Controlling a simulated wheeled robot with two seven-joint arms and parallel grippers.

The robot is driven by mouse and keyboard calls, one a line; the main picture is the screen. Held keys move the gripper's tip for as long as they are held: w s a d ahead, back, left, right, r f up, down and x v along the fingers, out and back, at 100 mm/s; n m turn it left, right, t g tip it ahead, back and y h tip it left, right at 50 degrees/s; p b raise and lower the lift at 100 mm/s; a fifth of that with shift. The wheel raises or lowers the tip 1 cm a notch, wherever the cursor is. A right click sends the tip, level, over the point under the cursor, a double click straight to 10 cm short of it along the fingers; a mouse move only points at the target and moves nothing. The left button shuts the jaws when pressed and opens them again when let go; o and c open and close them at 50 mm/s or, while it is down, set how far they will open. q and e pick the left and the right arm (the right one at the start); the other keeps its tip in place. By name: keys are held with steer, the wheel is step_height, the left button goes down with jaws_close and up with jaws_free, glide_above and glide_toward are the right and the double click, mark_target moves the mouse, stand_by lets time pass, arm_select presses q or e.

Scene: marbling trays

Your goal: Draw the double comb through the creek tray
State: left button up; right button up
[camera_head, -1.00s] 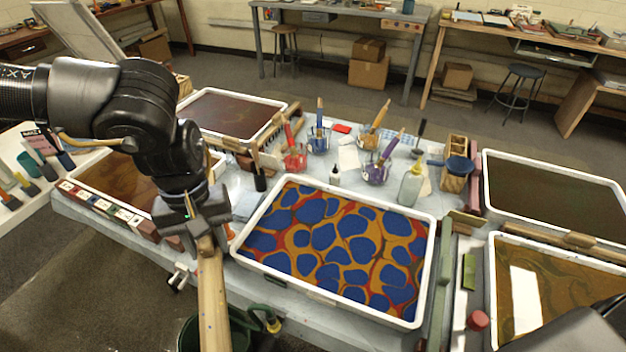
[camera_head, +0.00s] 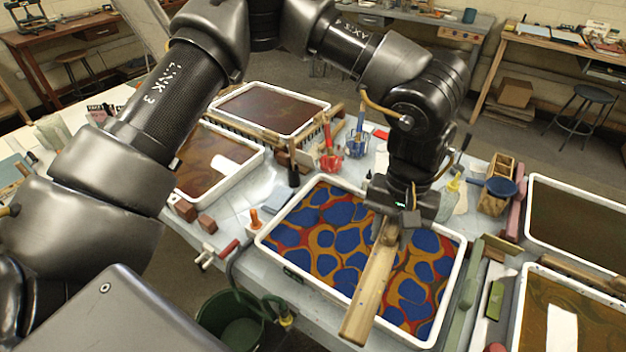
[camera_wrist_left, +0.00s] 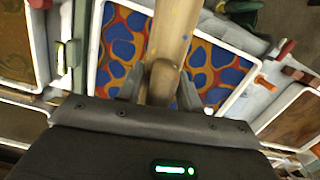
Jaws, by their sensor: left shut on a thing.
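My left gripper (camera_head: 388,220) is shut on the long wooden bar of the double comb (camera_head: 368,290). It is over the white-rimmed tray (camera_head: 452,283) with blue cells on orange and red, which I take for the creek tray. The comb lies across the tray's middle, its near end reaching past the front rim. Its teeth are hidden, so I cannot tell whether they touch the surface. In the left wrist view the comb (camera_wrist_left: 172,38) runs away between the left gripper's fingers (camera_wrist_left: 160,86), over the same tray (camera_wrist_left: 236,94). The right gripper is out of view.
Brown trays stand at the back (camera_head: 322,118), the left (camera_head: 252,165) and the right (camera_head: 530,185). Jars with tools (camera_head: 357,145) and a wooden block holder (camera_head: 497,172) stand behind the patterned tray. A dark green bucket (camera_head: 240,330) sits below the table's front edge.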

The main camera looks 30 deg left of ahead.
arm_select(q)
steer(key=w+n, duration=0.1)
steer(key=w+n+p, duration=0.1)
steer(key=w+d+n+p, duration=0.1)
steer(key=shift+d+r+n+h, duration=0.1)
steer(key=shift+r+n+h, duration=0.2)
steer(key=shift+r+n, duration=0.1)
steer(key=w+n, duration=0.1)
steer(key=n, duration=0.1)
steer(key=w+n+p, duration=0.1)
steer(key=w+n, duration=0.1)
steer(key=w+n+p, duration=0.1)
steer(key=n, duration=0.1)
steer(key=shift+w+a+f+t, duration=0.1)
steer(key=shift+w+a+t, duration=0.1)
steer(key=shift+a+t, duration=0.15)
steer(key=w+a+f+n+p, duration=0.3)
steer(key=w+a+n, duration=0.2)
steer(key=a+n, duration=0.3)
steer(key=a+f+n+t+p, duration=0.1)
steer(key=a+f+n, duration=0.3)
steer(key=a+n, duration=0.4)
steer(key=a+f+n+t+p, duration=0.1)
steer(key=a+f+n+p, duration=0.2)
steer(key=a+n, duration=0.5)
steer(key=a+p, duration=0.1)
steer(key=a, duration=0.3)
steer(key=shift+s+a+f+n, duration=0.15)
steer(key=shift+s+f+n, duration=0.15)
steer(key=shift+f+n, duration=0.1)
